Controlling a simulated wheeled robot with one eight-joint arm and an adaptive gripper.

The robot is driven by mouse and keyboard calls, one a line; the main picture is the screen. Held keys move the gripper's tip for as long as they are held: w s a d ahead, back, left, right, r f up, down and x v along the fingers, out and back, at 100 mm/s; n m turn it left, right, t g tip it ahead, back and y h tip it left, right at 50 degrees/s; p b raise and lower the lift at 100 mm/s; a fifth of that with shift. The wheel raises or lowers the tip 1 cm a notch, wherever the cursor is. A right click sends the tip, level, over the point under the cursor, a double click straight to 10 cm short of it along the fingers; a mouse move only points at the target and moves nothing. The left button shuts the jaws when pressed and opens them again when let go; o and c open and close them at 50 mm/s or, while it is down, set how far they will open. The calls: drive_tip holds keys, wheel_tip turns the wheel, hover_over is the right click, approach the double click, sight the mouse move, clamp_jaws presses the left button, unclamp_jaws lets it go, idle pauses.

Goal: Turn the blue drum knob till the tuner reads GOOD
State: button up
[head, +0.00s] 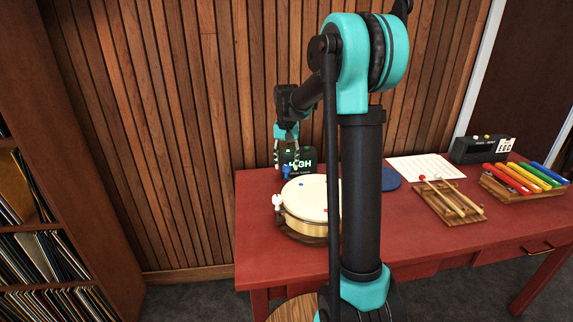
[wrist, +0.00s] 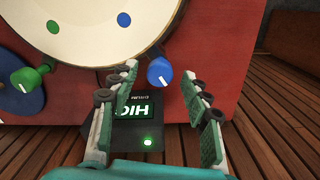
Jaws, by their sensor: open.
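The drum (head: 302,196) stands at the left end of the red table. Its blue knob (wrist: 159,72), with a white pointer line, is at the drum's rim; it also shows in the head view (head: 286,171). The tuner (wrist: 137,125) is a dark box behind the drum, and its lit screen reads HIGH in the head view (head: 300,163); the wrist view shows only part of the word. A green light glows on it. My gripper (wrist: 165,80) is open, its two fingers on either side of the blue knob, with space between them and the knob.
A green knob (wrist: 26,78) and a white knob (head: 278,202) are also at the drum's rim. A blue disc (head: 391,179), mallets on a wooden stand (head: 448,203), a colored xylophone (head: 522,180) and a black device (head: 482,149) lie farther right. A slatted wall stands behind the table.

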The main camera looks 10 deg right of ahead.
sight(286, 166)
wheel_tip(286, 166, up, 11)
drive_tip(key=shift+r, duration=0.2)
idle(0.5)
